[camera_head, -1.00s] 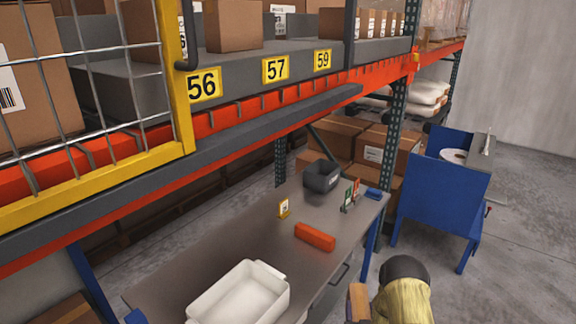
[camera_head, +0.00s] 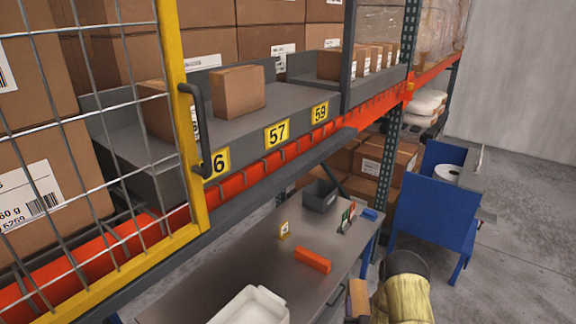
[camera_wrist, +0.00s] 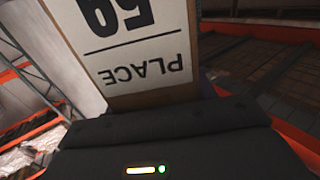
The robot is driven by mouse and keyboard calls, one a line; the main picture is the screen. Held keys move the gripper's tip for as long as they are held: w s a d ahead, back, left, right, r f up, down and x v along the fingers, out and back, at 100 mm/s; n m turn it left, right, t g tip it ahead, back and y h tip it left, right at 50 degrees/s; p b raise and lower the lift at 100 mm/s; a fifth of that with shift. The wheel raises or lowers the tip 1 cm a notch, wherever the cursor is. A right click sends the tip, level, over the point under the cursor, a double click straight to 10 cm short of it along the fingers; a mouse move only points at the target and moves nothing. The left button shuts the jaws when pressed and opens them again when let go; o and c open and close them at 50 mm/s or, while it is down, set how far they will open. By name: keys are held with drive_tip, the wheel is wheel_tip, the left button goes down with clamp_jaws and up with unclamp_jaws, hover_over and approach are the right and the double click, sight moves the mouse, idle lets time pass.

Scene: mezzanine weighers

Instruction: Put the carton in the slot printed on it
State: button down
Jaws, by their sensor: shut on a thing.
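A small brown carton (camera_wrist: 135,45) fills the top of the wrist view. Its white label reads "PLACE 59", upside down in that view. My gripper (camera_wrist: 155,112) is shut on this carton; its fingertips are mostly hidden. In the head view the carton (camera_head: 358,299) shows at the bottom edge beside my arm, low in front of the bench and well below the shelf. The yellow plate 59 (camera_head: 320,112) is on the shelf front, right of plate 57 (camera_head: 277,134). The shelf floor (camera_head: 295,98) behind these plates shows bare grey in front of the cartons.
A yellow-framed wire gate (camera_head: 180,120) with a dark handle covers the shelf's left part. A carton (camera_head: 238,92) stands left of a low divider; several more stand farther right. Below are a bench (camera_head: 235,245), a white tray (camera_head: 250,305) and a blue stand (camera_head: 435,210).

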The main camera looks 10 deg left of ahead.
drive_tip(key=s+a+r+n+g+y, duration=0.2)
drive_tip(key=a+r, duration=0.6)
drive_tip(key=r, duration=1.9)
drive_tip(key=s+a+r+n+g+y, duration=0.2)
drive_tip(key=a+r+n+g+y, duration=0.2)
drive_tip(key=r, duration=2.3)
drive_tip(key=s+a+r+n+g+y, duration=0.2)
drive_tip(key=a+r+n+y, duration=0.4)
drive_tip(key=r, duration=2.1)
drive_tip(key=shift+a+r+g+y, duration=0.45)
drive_tip(key=shift+a+y, duration=1.35)
drive_tip(key=shift+a, duration=1.45)
